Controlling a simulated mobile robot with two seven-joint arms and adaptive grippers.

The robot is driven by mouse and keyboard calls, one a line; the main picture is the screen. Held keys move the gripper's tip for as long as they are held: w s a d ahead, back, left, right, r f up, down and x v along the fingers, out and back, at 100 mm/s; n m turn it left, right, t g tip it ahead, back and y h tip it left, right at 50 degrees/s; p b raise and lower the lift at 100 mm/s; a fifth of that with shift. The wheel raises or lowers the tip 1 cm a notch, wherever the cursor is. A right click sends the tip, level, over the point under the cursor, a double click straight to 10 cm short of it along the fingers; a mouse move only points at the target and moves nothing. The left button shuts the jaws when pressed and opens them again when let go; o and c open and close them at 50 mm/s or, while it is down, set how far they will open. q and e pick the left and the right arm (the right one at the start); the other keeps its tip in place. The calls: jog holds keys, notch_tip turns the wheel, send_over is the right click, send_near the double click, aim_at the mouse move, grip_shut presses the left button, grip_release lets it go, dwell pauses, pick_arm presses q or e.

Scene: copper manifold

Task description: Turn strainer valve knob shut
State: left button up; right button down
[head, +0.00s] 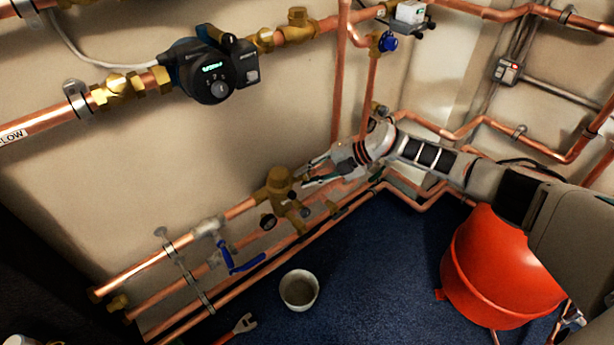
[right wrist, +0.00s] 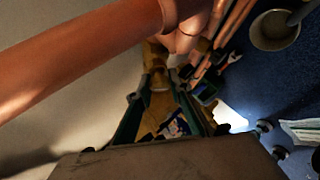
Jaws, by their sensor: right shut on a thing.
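A brass valve body (head: 279,184) sits on the copper pipes low along the wall in the head view, with small dark knobs below it. My right gripper (head: 312,171) reaches in from the right and is at this body's right side. In the right wrist view the fingers of my right gripper (right wrist: 165,88) are on either side of a brass-coloured part (right wrist: 158,104), taken to be the strainer valve knob. A small blue and white patch (right wrist: 173,127) shows nearer the palm. The knob's angle is hidden by the fingers. My left gripper is not in view.
A large copper pipe (right wrist: 70,75) crosses close in front of the wrist. A blue lever valve (head: 241,262) is left of the brass body. A white bucket (head: 299,290) and a wrench (head: 240,326) are on the blue floor. A red vessel (head: 497,268) stands under my arm.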

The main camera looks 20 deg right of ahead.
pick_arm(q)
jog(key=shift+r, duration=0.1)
pick_arm(e)
jog(key=c, duration=1.8)
grip_release()
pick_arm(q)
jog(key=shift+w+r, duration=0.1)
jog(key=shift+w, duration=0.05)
pick_arm(e)
jog(key=v, duration=1.2)
jog(key=shift+a, duration=0.1)
